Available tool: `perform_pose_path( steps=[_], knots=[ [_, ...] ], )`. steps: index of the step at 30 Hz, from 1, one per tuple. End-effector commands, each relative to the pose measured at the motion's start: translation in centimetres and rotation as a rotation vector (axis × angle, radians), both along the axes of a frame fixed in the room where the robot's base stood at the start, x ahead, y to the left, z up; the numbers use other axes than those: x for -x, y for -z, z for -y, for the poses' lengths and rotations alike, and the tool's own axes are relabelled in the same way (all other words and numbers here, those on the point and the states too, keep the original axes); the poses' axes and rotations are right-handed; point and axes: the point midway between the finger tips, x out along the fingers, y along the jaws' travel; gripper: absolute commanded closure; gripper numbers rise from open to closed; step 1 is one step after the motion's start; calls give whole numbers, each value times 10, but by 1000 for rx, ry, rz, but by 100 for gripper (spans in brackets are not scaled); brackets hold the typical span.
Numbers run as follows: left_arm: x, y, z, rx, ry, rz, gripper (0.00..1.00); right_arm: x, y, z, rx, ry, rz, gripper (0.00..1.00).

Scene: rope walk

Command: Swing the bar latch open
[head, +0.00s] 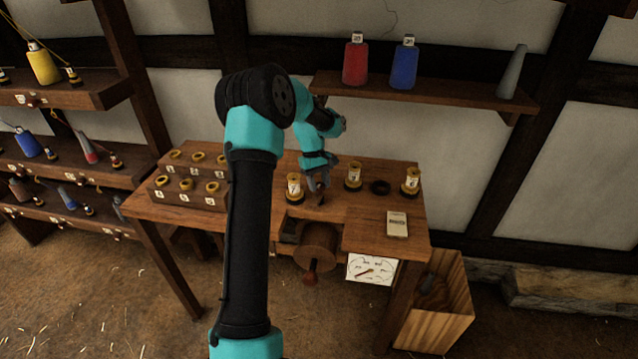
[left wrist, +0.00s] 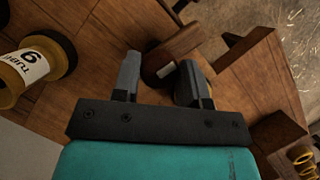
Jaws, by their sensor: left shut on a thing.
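My left gripper (head: 317,187) reaches down to the front middle of the wooden bench. Its fingers also show in the left wrist view (left wrist: 161,84), shut on a brown wooden bar, which I take to be the bar latch (left wrist: 174,51). The bar sits between the fingertips and runs off toward the upper right of that view. A small brown end of it (head: 320,199) shows below the fingers in the head view. The fingers hide part of the bar, and I cannot tell how far it is turned. My right gripper is not in view.
Labelled spools stand close by, one (head: 294,188) left of the gripper and one (head: 353,176) right. A stepped rack of rings (head: 190,200) is left. A shelf (head: 420,92) hangs behind.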

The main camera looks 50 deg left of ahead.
Motion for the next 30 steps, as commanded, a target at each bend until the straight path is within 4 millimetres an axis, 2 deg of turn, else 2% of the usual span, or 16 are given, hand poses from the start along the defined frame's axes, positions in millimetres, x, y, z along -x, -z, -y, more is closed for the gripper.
perform_pose_path(
  steps=[4, 5, 11, 23, 30],
  knots=[
    [0, 0, 0, 0, -1, 1, 84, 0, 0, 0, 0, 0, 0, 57],
    [0, 0, 0, 0, -1, 1, 57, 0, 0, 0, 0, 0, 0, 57],
    [0, 0, 0, 0, 0, 0, 38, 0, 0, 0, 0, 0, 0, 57],
    [-1, -5, -2, 0, 1, 0, 37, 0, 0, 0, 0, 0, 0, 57],
    [-5, -34, -14, -1, 0, 3, 37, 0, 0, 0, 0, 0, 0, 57]
  ],
)
